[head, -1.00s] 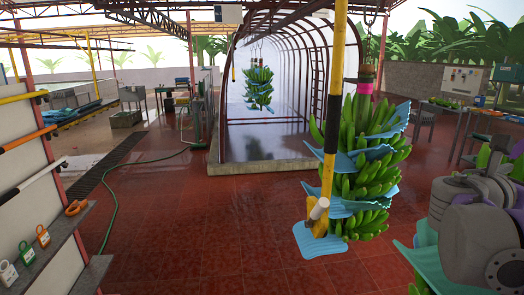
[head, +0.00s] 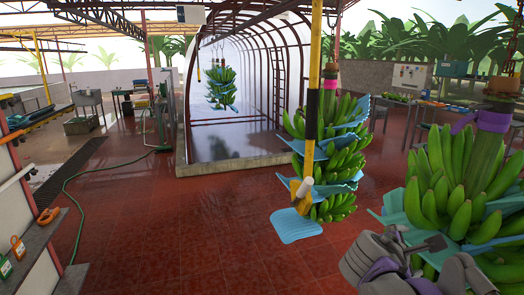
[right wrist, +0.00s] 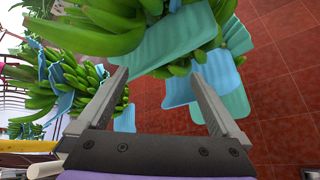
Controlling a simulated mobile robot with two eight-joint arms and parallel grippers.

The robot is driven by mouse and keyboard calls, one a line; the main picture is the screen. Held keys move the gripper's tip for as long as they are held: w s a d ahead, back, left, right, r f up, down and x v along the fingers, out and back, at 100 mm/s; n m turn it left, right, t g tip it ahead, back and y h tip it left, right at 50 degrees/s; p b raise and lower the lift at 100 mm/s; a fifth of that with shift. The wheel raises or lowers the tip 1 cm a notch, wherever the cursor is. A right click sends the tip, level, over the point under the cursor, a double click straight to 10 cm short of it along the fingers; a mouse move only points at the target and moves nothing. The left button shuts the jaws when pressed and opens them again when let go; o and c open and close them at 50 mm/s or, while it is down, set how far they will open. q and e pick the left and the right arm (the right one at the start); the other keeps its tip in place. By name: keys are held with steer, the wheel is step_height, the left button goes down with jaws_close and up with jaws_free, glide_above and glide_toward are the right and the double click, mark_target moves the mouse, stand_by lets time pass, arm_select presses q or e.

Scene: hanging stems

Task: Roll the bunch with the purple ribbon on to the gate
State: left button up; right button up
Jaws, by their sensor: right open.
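The bunch with the purple ribbon (head: 466,122) hangs at the right of the head view: large green bananas (head: 440,190) around a thick stem, with blue sheets between the hands. Bananas and blue sheets also fill the upper right wrist view (right wrist: 185,45); I take them for this bunch. My right gripper (right wrist: 157,66) is open, its fingers pointing at the bunch's lower part; I see nothing clamped. In the head view my right arm covers the bunch's lower left. My left gripper is not in view. I cannot tell which structure is the gate; an arched tunnel (head: 285,60) stands at the back.
Another bunch with a pink ribbon (head: 330,84) hangs at the centre, behind a yellow and black pole (head: 314,85). A smaller bunch (head: 221,88) hangs at the tunnel. A green hose (head: 82,210) lies on the left. The red tiled floor (head: 190,230) is mostly clear.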

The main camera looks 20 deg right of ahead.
steer(key=s+a+f+m+y, duration=0.2)
steer(key=a+f+m+y, duration=0.2)
steer(key=a+f, duration=0.5)
steer(key=s+a+f+m+y, duration=0.3)
steer(key=a+f+m+y, duration=0.1)
steer(key=a+f, duration=0.5)
steer(key=s+a+f+m+t+y, duration=0.1)
steer(key=s+a+f+m+y, duration=0.2)
steer(key=a+f, duration=0.6)
steer(key=shift+f+m+y, duration=0.15)
steer(key=shift+m+y, duration=0.25)
steer(key=shift+m, duration=0.2)
steer(key=shift+c, duration=0.3)
